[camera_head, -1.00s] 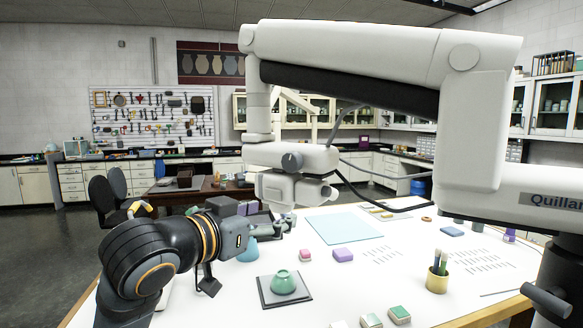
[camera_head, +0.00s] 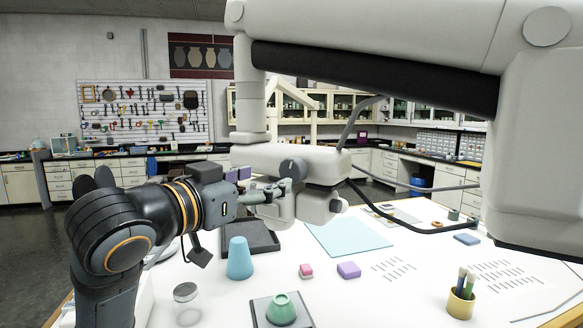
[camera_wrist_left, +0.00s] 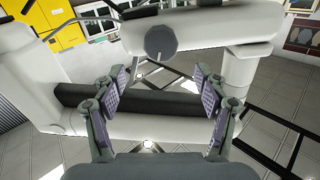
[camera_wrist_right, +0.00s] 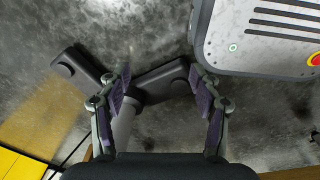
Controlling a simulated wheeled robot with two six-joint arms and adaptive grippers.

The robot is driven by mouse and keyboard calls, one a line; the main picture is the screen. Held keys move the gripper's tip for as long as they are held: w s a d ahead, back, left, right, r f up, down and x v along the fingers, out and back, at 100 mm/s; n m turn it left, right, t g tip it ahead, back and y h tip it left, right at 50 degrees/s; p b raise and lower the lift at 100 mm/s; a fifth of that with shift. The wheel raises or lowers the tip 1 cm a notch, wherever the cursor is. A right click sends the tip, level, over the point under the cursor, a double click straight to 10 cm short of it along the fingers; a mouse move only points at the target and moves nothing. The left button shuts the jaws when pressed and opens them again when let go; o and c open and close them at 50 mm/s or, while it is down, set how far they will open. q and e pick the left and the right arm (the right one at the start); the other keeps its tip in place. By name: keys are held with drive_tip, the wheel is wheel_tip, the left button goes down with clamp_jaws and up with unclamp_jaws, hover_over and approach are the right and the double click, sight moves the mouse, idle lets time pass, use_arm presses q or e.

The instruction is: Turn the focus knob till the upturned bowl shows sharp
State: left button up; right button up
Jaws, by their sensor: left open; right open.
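The green upturned bowl (camera_head: 281,309) sits on a dark square plate (camera_head: 262,316) on the white table, below the microscope head. The white microscope head (camera_head: 285,160) hangs from a jointed boom. The round grey focus knob (camera_head: 293,168) is on its near side. My left gripper (camera_head: 273,190) is open and empty, just left of and slightly below the knob. In the left wrist view the knob (camera_wrist_left: 160,41) lies ahead, between and beyond the open fingers (camera_wrist_left: 157,80). My right gripper (camera_wrist_right: 160,82) is open and empty in the right wrist view, over a grey floor. No image of the bowl is visible.
The thick boom (camera_head: 380,75) crosses above, with a cable (camera_head: 390,215) hanging at right.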

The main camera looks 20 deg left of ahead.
sight(290, 170)
use_arm(q)
drive_tip(key=p+x, duration=0.4)
drive_tip(key=x, duration=0.5)
drive_tip(key=shift+w, duration=0.1)
drive_tip(key=shift+w+d+f, duration=0.1)
drive_tip(key=shift+w, duration=0.45)
drive_tip(key=c, duration=1)
drive_tip(key=shift+c, duration=0.8)
use_arm(e)
drive_tip(key=r, duration=0.4)
drive_tip(key=shift+w+d+r, duration=0.15)
drive_tip(key=shift+d+r, duration=0.05)
drive_tip(key=shift+r, duration=0.15)
